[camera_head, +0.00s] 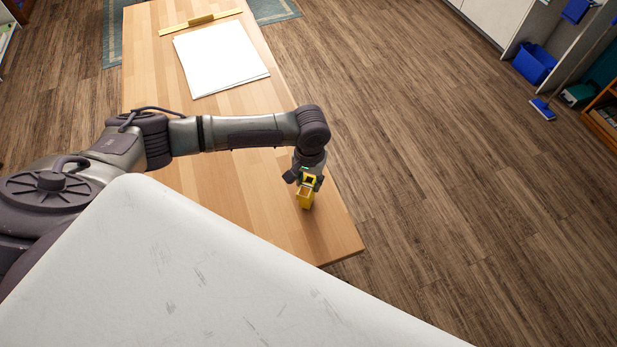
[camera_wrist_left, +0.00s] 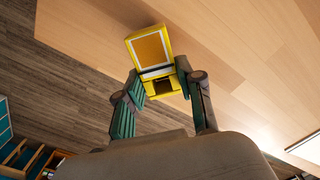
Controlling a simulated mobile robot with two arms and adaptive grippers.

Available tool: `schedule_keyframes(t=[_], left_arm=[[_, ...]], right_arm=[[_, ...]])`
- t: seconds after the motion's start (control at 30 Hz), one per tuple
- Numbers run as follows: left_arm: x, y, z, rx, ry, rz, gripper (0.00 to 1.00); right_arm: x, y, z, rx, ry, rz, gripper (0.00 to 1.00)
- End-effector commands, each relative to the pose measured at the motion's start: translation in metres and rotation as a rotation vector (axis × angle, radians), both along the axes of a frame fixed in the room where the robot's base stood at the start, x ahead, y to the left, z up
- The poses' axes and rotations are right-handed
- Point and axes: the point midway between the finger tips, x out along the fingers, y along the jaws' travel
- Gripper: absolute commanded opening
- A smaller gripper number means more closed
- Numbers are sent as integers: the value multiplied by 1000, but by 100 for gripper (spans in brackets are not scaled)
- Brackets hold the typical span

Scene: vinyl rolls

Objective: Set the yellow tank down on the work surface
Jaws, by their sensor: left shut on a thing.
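The yellow tank (camera_head: 306,201) is near the right corner of the wooden work surface (camera_head: 217,212) in the head view. My left gripper (camera_head: 308,181) is above it and shut on it. In the left wrist view the tank (camera_wrist_left: 151,48) shows a yellow frame around an orange panel, with a dark opening nearer the gripper. The left gripper's fingers (camera_wrist_left: 160,92) are at either side of the tank's near end. Whether the tank touches the work surface cannot be told. My right gripper is not in view.
White sheets (camera_head: 221,58) and a yellow strip with a brown block (camera_head: 201,20) lie at the far end of the work surface. A large white panel (camera_head: 200,275) covers the lower left. The surface's right edge is close to the tank, with open floor beyond.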

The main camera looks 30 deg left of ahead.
Motion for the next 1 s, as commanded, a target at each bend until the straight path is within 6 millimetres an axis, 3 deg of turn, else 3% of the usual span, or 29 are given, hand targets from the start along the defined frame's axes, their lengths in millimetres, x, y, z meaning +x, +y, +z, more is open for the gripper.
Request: schedule_keyframes(t=[0.83, 0.87, 1.0], left_arm=[[0, 1, -3, 0, 0, 1, 4], [0, 1, -3, 0, 0, 1, 40], [0, 1, -3, 0, 0, 1, 64]], right_arm=[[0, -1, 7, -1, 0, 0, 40], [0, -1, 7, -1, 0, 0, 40], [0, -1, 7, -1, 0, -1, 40]])
